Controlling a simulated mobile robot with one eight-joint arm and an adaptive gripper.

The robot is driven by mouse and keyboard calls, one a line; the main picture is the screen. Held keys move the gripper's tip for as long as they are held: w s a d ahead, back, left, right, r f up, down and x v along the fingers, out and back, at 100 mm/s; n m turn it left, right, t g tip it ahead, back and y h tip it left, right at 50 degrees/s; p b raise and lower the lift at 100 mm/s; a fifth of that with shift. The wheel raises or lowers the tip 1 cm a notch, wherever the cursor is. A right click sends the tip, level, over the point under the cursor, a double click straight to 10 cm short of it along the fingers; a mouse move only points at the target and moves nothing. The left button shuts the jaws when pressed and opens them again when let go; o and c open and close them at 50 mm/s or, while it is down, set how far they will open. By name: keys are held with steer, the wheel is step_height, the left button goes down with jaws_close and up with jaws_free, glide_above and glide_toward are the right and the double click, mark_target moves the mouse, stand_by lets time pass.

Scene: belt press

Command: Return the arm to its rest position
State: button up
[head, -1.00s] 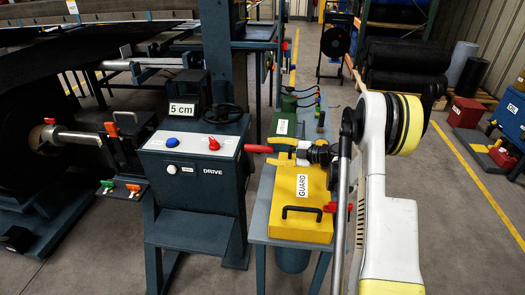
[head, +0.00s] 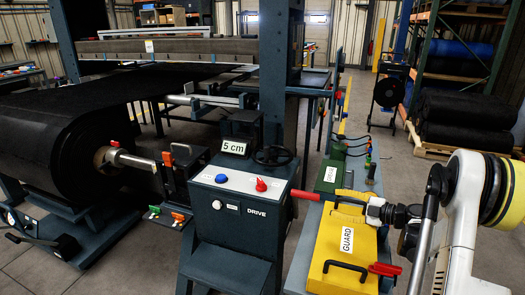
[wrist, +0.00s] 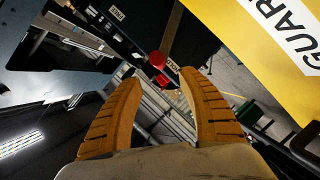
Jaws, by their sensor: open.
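My gripper (head: 336,200) is at the right of the head view, above the back end of the yellow guard (head: 338,251). Its two yellow fingers point left toward the drive cabinet. In the wrist view my gripper (wrist: 155,78) is open, with nothing between its fingers. A red handle (head: 306,195) sticks out from the cabinet's right side toward the fingers. A red knob-like part (wrist: 157,59) shows beyond the fingertips in the wrist view; whether it touches them I cannot tell. My white arm reaches in from the right edge.
The drive cabinet (head: 238,232) carries a blue button, a red knob and a "5 cm" sign. The guard lies on a grey table, with a green box (head: 328,177) behind it. A large black roll (head: 45,148) stands left. Open floor shows at the far right.

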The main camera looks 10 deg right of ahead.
steer(key=w+a+r+m+t+h, duration=0.2)
steer(key=w+r+t, duration=0.1)
steer(key=r, duration=0.8)
steer(key=w+a+r+m+t+h, duration=0.2)
steer(key=w+r+t, duration=0.15)
steer(key=r, duration=0.75)
steer(key=s+a+r+m+t+h, duration=0.1)
steer(key=s+r+m+h, duration=0.4)
steer(key=r+m+h, duration=0.4)
steer(key=s+a+f+m+g+y, duration=0.1)
steer(key=s+a+f+g, duration=0.3)
steer(key=s, duration=0.6)
steer(key=s+a+f+m+g+y, duration=0.1)
steer(key=s+a+f+m+g, duration=0.2)
steer(key=s+a+f, duration=0.6)
steer(key=s+a+f+m+g+y, duration=0.1)
steer(key=s+a+f+g, duration=0.4)
steer(key=s, duration=0.6)
step_height(320, 180, down, 2)
steer(key=shift+a+f+m+g+y, duration=0.2)
steer(key=shift+a+m+g+y, duration=0.15)
steer(key=shift+a, duration=0.4)
